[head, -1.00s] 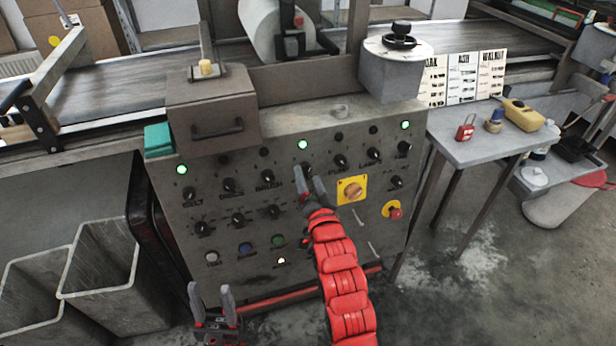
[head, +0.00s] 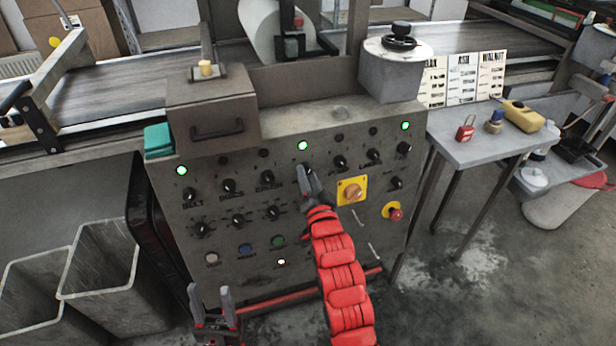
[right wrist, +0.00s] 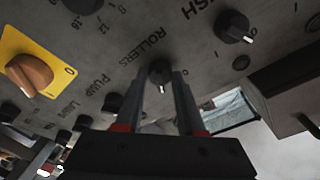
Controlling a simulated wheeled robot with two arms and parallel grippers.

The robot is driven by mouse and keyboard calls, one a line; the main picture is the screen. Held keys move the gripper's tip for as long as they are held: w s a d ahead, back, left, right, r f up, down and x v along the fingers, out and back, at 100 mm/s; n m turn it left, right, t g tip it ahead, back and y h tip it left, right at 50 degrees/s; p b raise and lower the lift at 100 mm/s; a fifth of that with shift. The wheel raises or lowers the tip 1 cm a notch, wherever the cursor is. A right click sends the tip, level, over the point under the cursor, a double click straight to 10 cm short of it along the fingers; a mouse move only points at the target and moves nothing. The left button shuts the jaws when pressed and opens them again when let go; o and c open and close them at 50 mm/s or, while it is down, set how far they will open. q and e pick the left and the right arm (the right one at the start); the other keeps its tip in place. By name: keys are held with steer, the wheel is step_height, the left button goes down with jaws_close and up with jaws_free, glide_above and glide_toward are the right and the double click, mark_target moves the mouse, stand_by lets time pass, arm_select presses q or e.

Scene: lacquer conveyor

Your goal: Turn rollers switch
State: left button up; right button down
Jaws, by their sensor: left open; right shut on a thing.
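The rollers switch (right wrist: 160,73) is a small black rotary knob on the grey control panel, below the word ROLLERS in the right wrist view. Its white mark points toward the bottom of that view. My right gripper (right wrist: 168,76) has one finger on each side of the knob and is shut on it. In the head view my right gripper (head: 307,174) reaches up to the panel and largely covers the knob. A green lamp (head: 303,145) above it is lit. My left gripper (head: 226,293) is open and empty, low in front of the panel.
Similar knobs surround it, including the pump knob (right wrist: 112,103). A yellow plate with an orange switch (head: 353,190) and a red button (head: 395,212) are to the right. A side table (head: 470,150) stands right of the panel.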

steer(key=shift+n, duration=0.4)
steer(key=n+y+p, duration=0.1)
steer(key=n, duration=0.2)
steer(key=n+y+p, duration=0.1)
steer(key=n, duration=0.2)
steer(key=shift+d, duration=0.15)
steer(key=n+p, duration=0.1)
steer(key=n, duration=0.2)
steer(key=shift+g+y, duration=0.3)
steer(key=shift+d+n+g+y+p, duration=0.15)
steer(key=shift+n+p, duration=0.25)
steer(key=shift+n, duration=0.65)
steer(key=shift+a+n+g+y+p, duration=0.15)
steer(key=shift+n+g+p, duration=0.15)
steer(key=shift+n, duration=0.75)
steer(key=shift+d, duration=0.15)
steer(key=shift+f, duration=0.1)
steer(key=c, duration=0.5)
jaws_free()
steer(key=shift+w, duration=0.1)
